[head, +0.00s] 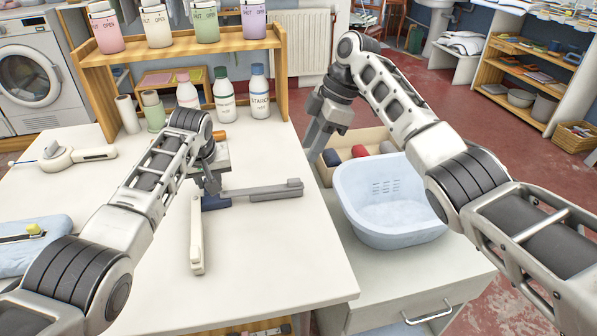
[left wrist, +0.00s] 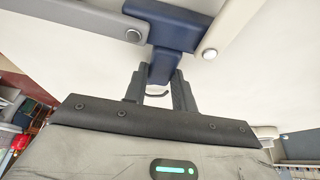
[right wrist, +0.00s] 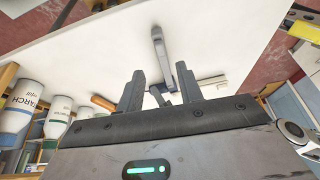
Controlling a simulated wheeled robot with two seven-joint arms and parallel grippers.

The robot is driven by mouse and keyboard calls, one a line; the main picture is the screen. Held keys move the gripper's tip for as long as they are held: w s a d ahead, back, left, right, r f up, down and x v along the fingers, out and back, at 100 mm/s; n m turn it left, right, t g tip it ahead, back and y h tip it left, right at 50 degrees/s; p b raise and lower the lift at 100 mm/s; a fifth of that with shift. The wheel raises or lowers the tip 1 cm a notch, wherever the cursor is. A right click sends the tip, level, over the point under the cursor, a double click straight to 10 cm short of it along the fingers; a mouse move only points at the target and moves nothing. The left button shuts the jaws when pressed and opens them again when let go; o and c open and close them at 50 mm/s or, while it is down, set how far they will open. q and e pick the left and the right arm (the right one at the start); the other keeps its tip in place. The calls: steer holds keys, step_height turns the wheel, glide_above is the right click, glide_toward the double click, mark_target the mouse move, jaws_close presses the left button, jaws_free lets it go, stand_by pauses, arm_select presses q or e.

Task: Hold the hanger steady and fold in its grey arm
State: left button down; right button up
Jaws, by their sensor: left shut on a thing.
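The hanger lies on the white table, with a dark blue hub (head: 215,203), a grey arm (head: 262,191) reaching right and a white arm (head: 196,238) reaching toward the front edge. The two arms stand wide apart. My left gripper (head: 210,184) is shut on the hub's blue stem, which shows between its fingers in the left wrist view (left wrist: 161,72). My right gripper (head: 315,148) is open and empty, raised above the table's right edge, beyond the grey arm's end. The grey arm also shows in the right wrist view (right wrist: 159,48), beyond the open fingers.
Several bottles (head: 223,101) stand under a wooden shelf (head: 180,45) at the back. A light blue basin (head: 385,215) stands right of the table, with a box of rolled cloths (head: 360,143) behind it. A white tool (head: 70,155) lies at the left. The table's front right is clear.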

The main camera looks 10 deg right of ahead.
mark_target(295, 179)
steer(key=x, duration=0.8)
steer(key=shift+c, duration=0.3)
jaws_close()
